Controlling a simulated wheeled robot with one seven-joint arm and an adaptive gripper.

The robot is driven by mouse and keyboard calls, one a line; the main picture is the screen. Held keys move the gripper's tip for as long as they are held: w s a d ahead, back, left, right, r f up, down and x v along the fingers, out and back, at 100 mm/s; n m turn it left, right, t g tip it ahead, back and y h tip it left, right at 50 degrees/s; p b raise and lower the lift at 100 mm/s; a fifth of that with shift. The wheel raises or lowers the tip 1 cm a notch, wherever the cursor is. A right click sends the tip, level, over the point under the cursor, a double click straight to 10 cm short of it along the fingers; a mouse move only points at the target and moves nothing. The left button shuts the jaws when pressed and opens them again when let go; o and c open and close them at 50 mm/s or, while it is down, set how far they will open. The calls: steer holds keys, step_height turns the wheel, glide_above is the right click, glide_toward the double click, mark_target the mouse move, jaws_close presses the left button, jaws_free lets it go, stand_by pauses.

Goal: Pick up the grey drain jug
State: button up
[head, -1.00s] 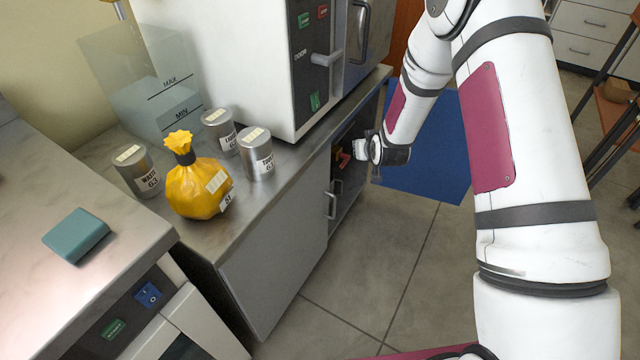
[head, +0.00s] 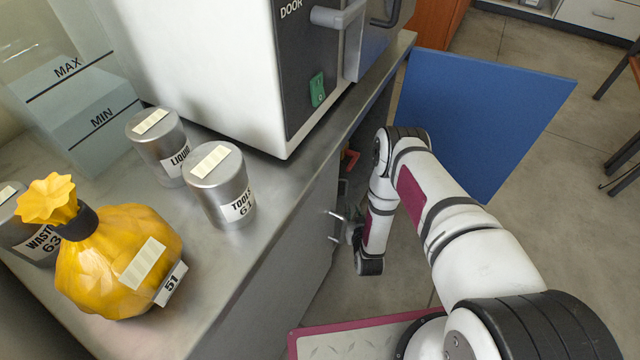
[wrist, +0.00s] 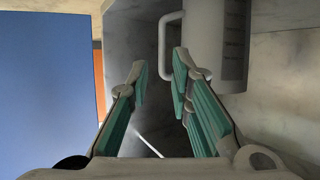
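The grey drain jug (wrist: 213,42) shows in the wrist view at the upper right, with its loop handle on its left side and scale marks on its body. My gripper (wrist: 160,66) is open and empty in the wrist view, its teal-padded fingers spread just below the handle. The right finger overlaps the jug's lower left in the picture; I cannot tell whether it touches. In the head view my gripper (head: 350,228) is small and partly hidden beside the cabinet front. The jug does not show in the head view.
A blue panel (head: 478,112) stands beyond my arm and fills the left of the wrist view (wrist: 45,80). The steel counter (head: 225,260) holds a yellow tied bag (head: 110,260), several labelled tins (head: 218,185), a clear tank (head: 75,105) and a white incubator (head: 215,60). A red item (head: 350,158) shows inside the cabinet.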

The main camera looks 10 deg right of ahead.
mark_target(346, 189)
steer(key=b+x, duration=0.3)
steer(key=x, duration=0.5)
steer(key=shift+r+b+x, duration=0.15)
steer(key=shift+b+x, duration=0.75)
steer(key=shift+x, duration=0.4)
steer(key=shift+r+b+x, duration=0.15)
steer(key=shift+b+x, duration=0.7)
steer(key=shift+x, duration=0.45)
steer(key=shift+w+a, duration=0.15)
steer(key=shift+w, duration=0.15)
jaws_close()
steer(key=shift+r, duration=0.15)
